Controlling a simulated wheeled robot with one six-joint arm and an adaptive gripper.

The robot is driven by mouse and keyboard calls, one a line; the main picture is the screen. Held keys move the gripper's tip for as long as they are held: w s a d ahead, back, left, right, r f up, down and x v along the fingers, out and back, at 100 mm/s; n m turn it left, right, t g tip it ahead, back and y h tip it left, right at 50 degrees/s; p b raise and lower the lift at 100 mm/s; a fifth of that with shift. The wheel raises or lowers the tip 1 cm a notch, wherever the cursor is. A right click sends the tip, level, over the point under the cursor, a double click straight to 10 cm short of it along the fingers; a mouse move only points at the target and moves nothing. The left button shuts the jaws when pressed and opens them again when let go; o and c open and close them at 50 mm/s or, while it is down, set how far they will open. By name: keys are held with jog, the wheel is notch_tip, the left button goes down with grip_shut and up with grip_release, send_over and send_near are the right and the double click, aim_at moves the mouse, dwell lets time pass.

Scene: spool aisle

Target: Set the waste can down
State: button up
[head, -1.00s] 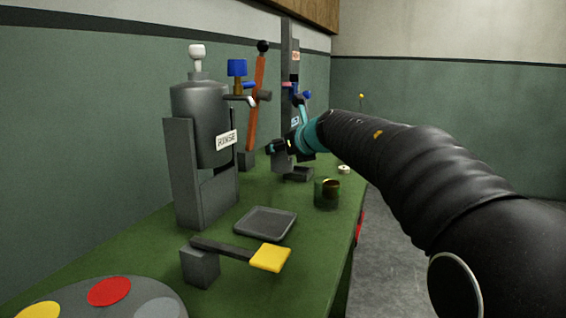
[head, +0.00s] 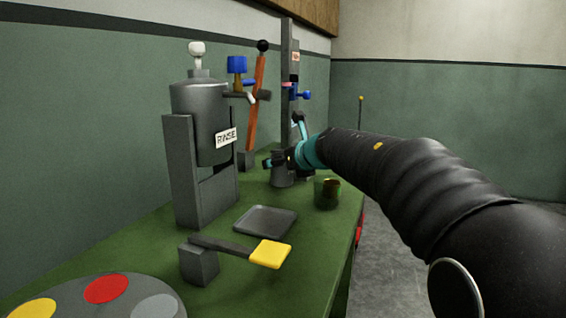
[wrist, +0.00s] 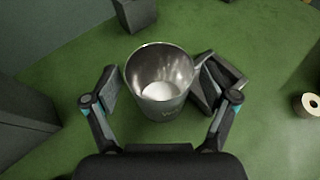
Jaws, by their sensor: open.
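The waste can (wrist: 160,108) is a grey metal can, open at the top, with a white round patch inside on its bottom and partly readable lettering on its front. It appears upright on the green bench (wrist: 75,75). My gripper (wrist: 157,84) is open, with one finger on each side of the can and a narrow gap visible at the left finger. In the head view the can (head: 282,174) shows below my gripper (head: 274,161), near the tall grey post. Its far side is partly hidden by the gripper.
A dark tray-like piece (wrist: 232,72) lies close beside the right finger. A spool (wrist: 311,104) is farther right.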

jog(key=shift+r, duration=0.15)
jog(key=v, duration=1.2)
